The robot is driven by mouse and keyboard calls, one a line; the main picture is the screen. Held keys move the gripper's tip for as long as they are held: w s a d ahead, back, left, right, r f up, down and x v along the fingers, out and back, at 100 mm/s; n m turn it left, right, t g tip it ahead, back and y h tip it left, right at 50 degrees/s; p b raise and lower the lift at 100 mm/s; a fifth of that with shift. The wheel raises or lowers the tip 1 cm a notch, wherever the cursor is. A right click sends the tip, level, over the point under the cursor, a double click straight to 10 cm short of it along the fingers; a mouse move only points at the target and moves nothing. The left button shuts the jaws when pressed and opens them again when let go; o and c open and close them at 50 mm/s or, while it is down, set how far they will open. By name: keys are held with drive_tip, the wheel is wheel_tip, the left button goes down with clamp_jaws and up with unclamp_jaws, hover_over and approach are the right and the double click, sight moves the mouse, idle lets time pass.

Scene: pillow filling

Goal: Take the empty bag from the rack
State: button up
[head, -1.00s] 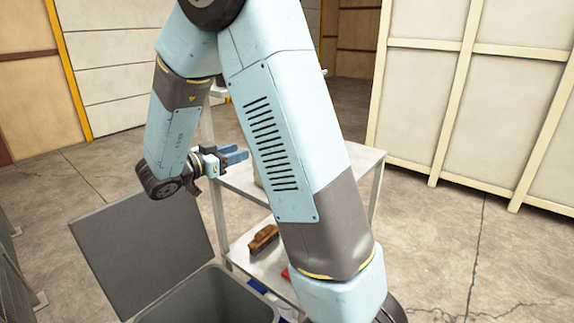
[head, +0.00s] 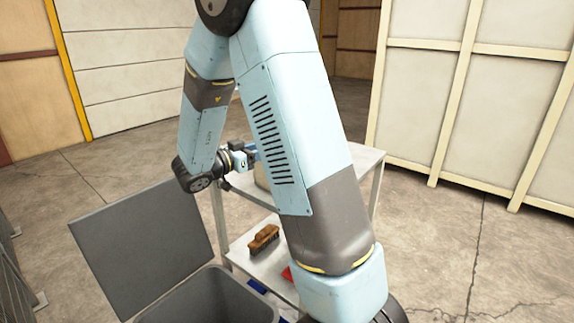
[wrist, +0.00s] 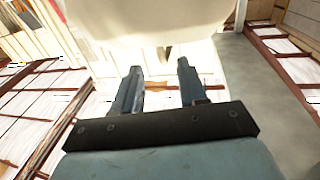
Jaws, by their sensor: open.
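A pale cream cloth-like shape, which looks like the empty bag (wrist: 150,22), fills the top middle of the wrist view. My gripper (wrist: 160,68) is open, its two blue fingers pointing toward the bag's lower edge. A small dark-edged fold of it hangs between the fingertips; I cannot tell whether they touch. In the head view my gripper (head: 254,151) is above the left side of the pale metal rack (head: 347,161), partly hidden behind my arm. A small beige patch (head: 261,176) shows behind my arm at the rack's top.
A grey bin (head: 205,298) with a raised lid (head: 145,250) stands in front of the rack. A brown brush (head: 264,239) and a red item (head: 287,274) lie on the lower shelf. Cream panels (head: 500,100) stand at right; open concrete floor lies between.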

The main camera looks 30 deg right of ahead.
drive_tip(key=d, duration=0.2)
drive_tip(key=w+d, duration=0.1)
drive_tip(key=d, duration=0.1)
drive_tip(key=shift+w+d+f, duration=0.15)
drive_tip(key=shift+d, duration=0.25)
drive_tip(key=shift+c, duration=0.2)
clamp_jaws()
